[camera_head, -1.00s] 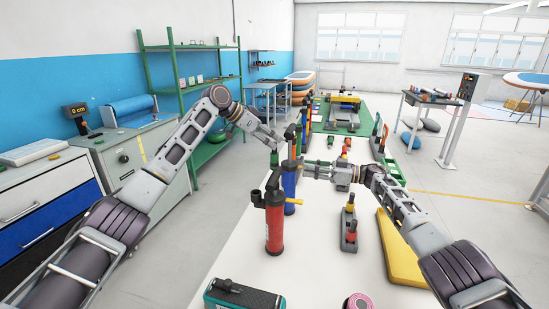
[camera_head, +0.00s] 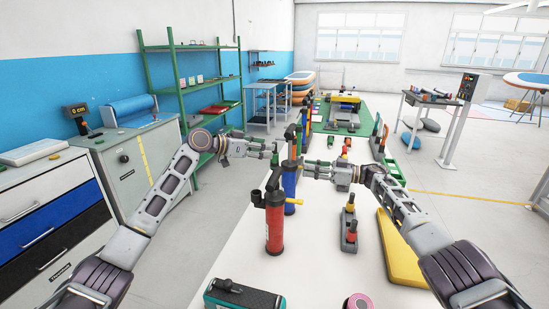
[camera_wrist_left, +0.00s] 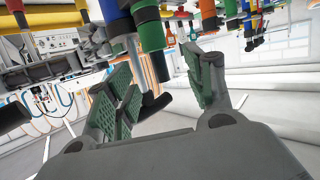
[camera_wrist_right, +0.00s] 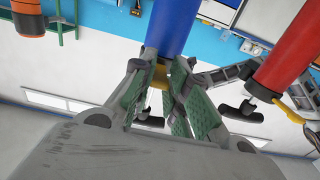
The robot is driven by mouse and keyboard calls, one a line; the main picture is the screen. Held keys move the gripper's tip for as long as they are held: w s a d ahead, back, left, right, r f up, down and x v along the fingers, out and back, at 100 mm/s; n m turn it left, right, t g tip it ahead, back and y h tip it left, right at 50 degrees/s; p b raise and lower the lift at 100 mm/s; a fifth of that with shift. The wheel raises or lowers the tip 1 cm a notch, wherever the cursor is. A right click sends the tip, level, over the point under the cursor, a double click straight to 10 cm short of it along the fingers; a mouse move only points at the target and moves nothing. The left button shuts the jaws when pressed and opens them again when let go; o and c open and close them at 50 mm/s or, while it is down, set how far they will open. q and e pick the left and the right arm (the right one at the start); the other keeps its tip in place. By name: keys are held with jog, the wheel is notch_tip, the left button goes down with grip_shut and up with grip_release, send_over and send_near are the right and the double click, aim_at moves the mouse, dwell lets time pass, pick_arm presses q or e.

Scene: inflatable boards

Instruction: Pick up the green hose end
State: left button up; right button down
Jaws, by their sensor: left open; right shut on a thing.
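The green hose end (camera_head: 275,160) is a small green cylinder with a black collar, just left of the blue pump (camera_head: 289,182) in the head view. It also shows in the left wrist view (camera_wrist_left: 152,36), at the mouth of the jaws. My left gripper (camera_head: 273,148) is open and level, its fingertips close to the hose end; I cannot tell whether they touch it. My right gripper (camera_head: 304,168) is shut on the blue pump near its upper part. In the right wrist view its fingers (camera_wrist_right: 160,85) close around the pump's narrow, yellow-marked part.
A red pump (camera_head: 275,228) stands nearer on the white table (camera_head: 310,262). A teal-and-black box (camera_head: 243,298), a pink roll (camera_head: 358,302), a grey holder (camera_head: 349,230) and a yellow board (camera_head: 399,250) lie around. More pumps and hoses stand farther back.

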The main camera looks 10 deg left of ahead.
pick_arm(q)
jog(key=shift+s+a+f+t, duration=0.55)
jog(key=shift+s+f+t, duration=0.15)
jog(key=shift+s+f, duration=0.1)
jog(key=n+t, duration=0.2)
jog(key=t, duration=0.1)
send_near(274, 153)
jog(key=shift+s+a+f+h, duration=0.2)
jog(key=shift+a+f+h, duration=0.1)
jog(key=shift+a+f, duration=0.4)
jog(key=shift+r, duration=0.1)
jog(key=shift+w, duration=0.1)
jog(key=x, duration=0.6)
jog(key=shift+w+d, duration=0.2)
jog(key=shift+d, duration=0.05)
jog(key=shift+x, duration=2.6)
